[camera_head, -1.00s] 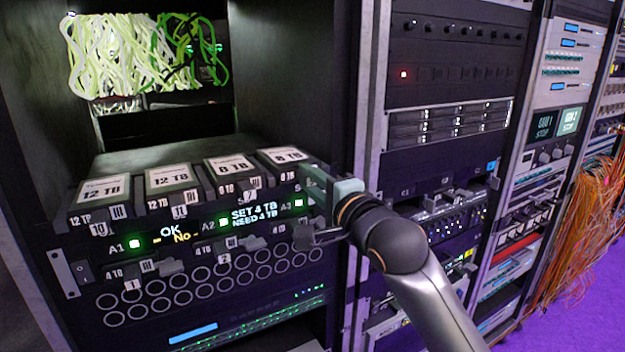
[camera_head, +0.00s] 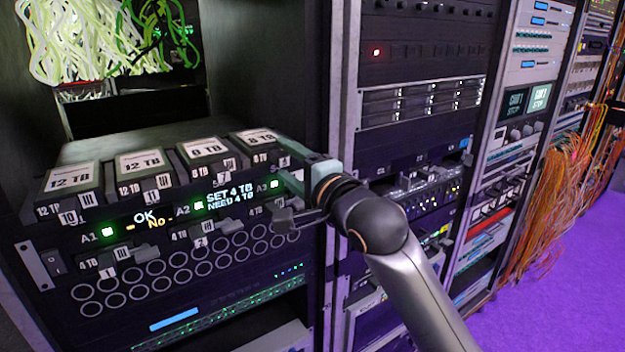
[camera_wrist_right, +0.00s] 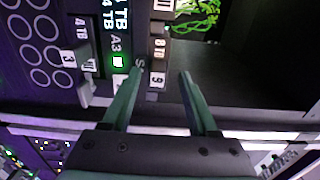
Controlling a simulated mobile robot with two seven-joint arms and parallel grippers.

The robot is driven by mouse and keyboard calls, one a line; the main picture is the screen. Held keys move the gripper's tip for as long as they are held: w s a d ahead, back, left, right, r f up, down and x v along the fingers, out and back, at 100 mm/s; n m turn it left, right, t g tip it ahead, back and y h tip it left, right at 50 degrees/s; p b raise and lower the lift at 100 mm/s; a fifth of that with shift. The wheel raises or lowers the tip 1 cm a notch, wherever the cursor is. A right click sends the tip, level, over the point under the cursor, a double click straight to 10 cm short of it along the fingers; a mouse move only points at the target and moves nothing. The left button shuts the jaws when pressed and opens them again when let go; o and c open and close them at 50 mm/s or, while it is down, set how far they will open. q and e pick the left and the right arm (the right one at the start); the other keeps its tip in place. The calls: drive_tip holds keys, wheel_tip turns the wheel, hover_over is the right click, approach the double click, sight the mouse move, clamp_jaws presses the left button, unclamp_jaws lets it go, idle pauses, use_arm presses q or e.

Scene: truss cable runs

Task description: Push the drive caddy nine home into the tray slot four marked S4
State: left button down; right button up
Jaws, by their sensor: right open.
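Drive caddy nine (camera_head: 257,139) is the rightmost caddy in the upper row, with an "8 TB" label on top. In the right wrist view its front (camera_wrist_right: 159,62) shows the labels "8 TB" and "9". My right gripper (camera_head: 299,174) is at the caddy's front right end in the head view. In the right wrist view its jaws (camera_wrist_right: 162,74) are open, one finger on each side of the "9" label; I cannot tell whether they touch it. A letter "S" shows beside the left finger, its number hidden. My left gripper is not in view.
Other caddies (camera_head: 140,163) stand to the left in the same row. Lower caddies (camera_head: 120,252) and a lit display (camera_head: 230,195) sit below. A rack upright (camera_head: 343,80) is close right of my gripper. White and green cables (camera_head: 85,40) hang above.

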drive_tip(key=b+v, duration=0.1)
drive_tip(key=v, duration=1)
drive_tip(key=s+d+f+n+g+h, duration=0.1)
drive_tip(key=d+f+n+h, duration=0.3)
drive_tip(key=f, duration=1.2)
drive_tip(key=d+f+n+g+h, duration=0.15)
drive_tip(key=d+f, duration=0.35)
drive_tip(key=f, duration=1.1)
drive_tip(key=s+d+f+n+g+h, duration=0.1)
drive_tip(key=s+d+f+n, duration=0.2)
drive_tip(key=s+f, duration=0.7)
drive_tip(key=s+d+f+n+g+h, duration=0.1)
drive_tip(key=s+d+f+n, duration=0.3)
drive_tip(key=s+f, duration=0.6)
drive_tip(key=shift+s+d+f+g+h, duration=0.35)
drive_tip(key=shift+d+f, duration=0.15)
drive_tip(key=shift+d, duration=0.2)
drive_tip(key=shift+n, duration=0.25)
